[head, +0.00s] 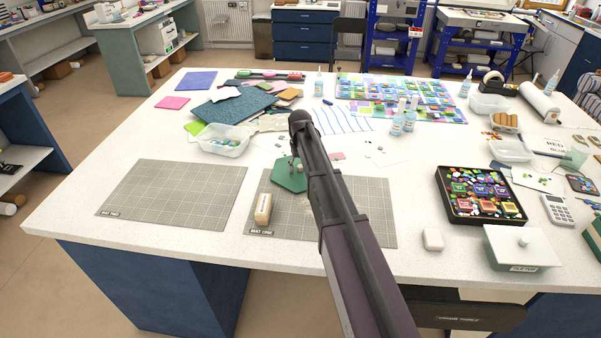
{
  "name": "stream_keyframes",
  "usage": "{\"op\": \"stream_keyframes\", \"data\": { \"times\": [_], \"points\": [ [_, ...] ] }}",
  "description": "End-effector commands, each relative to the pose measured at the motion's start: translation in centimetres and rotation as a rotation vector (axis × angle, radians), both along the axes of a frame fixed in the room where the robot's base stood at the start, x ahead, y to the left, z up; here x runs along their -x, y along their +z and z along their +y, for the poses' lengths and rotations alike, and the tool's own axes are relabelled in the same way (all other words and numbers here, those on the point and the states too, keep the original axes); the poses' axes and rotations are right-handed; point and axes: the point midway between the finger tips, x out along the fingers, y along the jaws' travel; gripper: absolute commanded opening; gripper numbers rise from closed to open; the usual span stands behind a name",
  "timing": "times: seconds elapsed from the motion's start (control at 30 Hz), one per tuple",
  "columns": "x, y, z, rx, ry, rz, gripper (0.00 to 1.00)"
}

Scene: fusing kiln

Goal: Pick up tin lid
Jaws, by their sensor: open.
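The tin lid (505,239) is a white, flat lid with a small round knob, at the right front of the table. My gripper (294,165) is small in view and partly hidden by my arm. It is open over the green hexagon on the right-hand mat, well to the left of the lid and apart from it. I see nothing held in it.
A black tray (445,214) of colourful tiles, a calculator (558,210) and a small white block (433,239) surround the lid's box. A wooden block (263,209) stands on mat one (365,222). Mat two (170,194) is bare.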

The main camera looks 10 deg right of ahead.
Motion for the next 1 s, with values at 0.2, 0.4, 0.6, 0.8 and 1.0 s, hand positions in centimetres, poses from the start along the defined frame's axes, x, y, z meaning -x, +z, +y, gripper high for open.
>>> {"op": "stream_keyframes", "data": {
  "times": [0.2,0.4,0.6,0.8,1.0],
  "points": [
    [0.00,0.00,-0.01,0.000,0.000,0.000,0.33],
    [0.01,-0.01,-0.02,0.000,0.000,0.000,0.00],
    [0.01,-0.02,-0.03,0.000,0.000,0.000,0.00],
    [0.03,0.12,-0.04,0.000,-0.001,0.000,0.00],
    [0.02,0.84,-0.05,0.000,-0.001,0.000,0.00]
  ]
}}
